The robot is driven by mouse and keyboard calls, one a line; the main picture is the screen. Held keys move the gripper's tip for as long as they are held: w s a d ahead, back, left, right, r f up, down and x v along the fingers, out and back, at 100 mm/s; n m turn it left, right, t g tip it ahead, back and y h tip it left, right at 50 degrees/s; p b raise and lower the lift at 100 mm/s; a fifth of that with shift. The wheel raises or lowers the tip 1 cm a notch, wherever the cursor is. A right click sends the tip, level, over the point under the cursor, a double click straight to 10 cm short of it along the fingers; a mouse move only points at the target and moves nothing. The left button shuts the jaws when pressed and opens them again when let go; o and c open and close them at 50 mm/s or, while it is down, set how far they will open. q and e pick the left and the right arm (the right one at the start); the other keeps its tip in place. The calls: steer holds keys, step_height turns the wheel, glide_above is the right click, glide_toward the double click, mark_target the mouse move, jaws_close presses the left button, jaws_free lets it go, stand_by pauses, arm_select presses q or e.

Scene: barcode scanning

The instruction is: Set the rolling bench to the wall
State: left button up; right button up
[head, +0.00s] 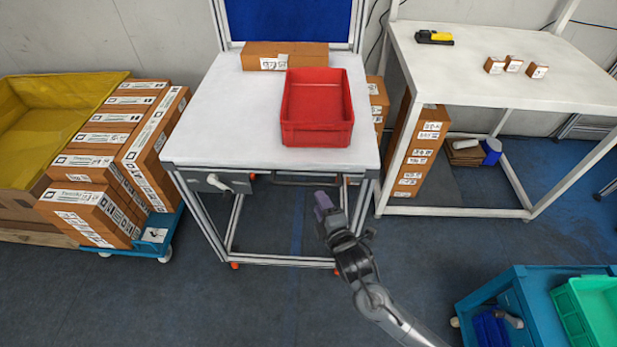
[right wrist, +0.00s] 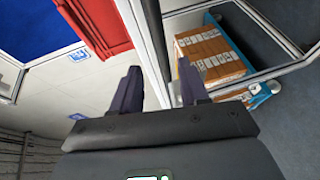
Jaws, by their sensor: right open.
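The rolling bench (head: 215,110) has a white top, a grey metal frame and orange feet or casters. It stands in the middle of the head view with its back near the wall (head: 165,40). A dark handle bar (head: 293,184) runs under its front edge. My right gripper (head: 322,202) is open and empty just in front of this edge. In the right wrist view the bench's metal edge (right wrist: 147,35) runs between the two fingers (right wrist: 160,88); I cannot tell whether they touch it. My left gripper is not in view.
A red bin (head: 318,135) and a brown carton (head: 285,55) stand on the bench. Stacked boxes on a blue cart (head: 155,234) stand close on its left. A white table (head: 480,65) stands on its right. A teal cart (head: 525,290) is at lower right. Floor in front is clear.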

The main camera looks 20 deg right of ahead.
mark_target(310, 186)
steer(key=w, duration=0.3)
steer(key=w+f+b, duration=0.1)
steer(key=w, duration=0.2)
steer(key=w+f+b, duration=0.1)
steer(key=w, duration=0.2)
steer(key=shift+w, duration=0.4)
steer(key=shift+c, duration=0.3)
jaws_close()
